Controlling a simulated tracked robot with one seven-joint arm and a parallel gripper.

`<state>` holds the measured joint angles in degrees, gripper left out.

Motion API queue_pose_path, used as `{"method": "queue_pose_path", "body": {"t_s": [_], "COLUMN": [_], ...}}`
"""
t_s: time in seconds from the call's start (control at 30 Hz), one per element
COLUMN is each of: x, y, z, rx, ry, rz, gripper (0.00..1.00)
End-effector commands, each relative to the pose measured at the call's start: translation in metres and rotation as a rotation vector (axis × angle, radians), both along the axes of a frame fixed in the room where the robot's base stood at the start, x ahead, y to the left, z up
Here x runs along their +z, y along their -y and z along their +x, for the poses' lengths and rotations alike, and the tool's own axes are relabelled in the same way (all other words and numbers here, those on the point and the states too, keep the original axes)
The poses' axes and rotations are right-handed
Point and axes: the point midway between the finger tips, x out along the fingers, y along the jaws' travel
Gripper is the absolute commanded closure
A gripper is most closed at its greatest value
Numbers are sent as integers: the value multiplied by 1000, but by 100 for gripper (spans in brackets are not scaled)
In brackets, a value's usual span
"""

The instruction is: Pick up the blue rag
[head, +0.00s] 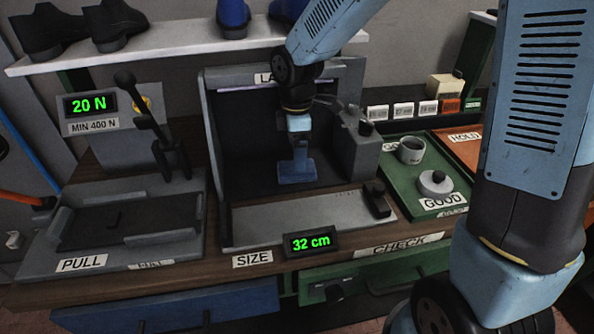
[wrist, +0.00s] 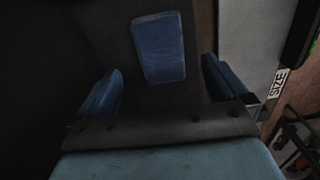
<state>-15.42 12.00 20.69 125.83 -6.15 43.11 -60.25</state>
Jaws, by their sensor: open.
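The blue rag (wrist: 158,48) shows in the wrist view as a flat blue rectangle on a dark surface. It lies just beyond the fingertips and roughly centred between them. My gripper (wrist: 160,80) is open, with its two blue fingers apart and nothing between them. In the head view my gripper (head: 297,170) is inside the dark open booth above the size plate. There its blue end and the rag cannot be told apart, and the fingertips are not clear.
The size plate (head: 262,224) lies in front. A pull rig (head: 165,150) is at left; a green tray (head: 395,182) with a mug (head: 411,150) is at right.

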Motion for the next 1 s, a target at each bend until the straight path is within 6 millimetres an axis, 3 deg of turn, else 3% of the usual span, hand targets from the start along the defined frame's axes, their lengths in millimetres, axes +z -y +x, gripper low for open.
{"method": "queue_pose_path", "body": {"t_s": [0.23, 0.5, 0.83, 1.0], "x": [-17, -51, -58, -58], "y": [0, 0, 0, 0], "z": [0, -1, -1, -1], "rx": [-1, -1, -2, -2], "ry": [-1, -2, 1, 1], "rz": [-1, -1, 0, 0], "gripper": [0, 0, 0, 14]}}
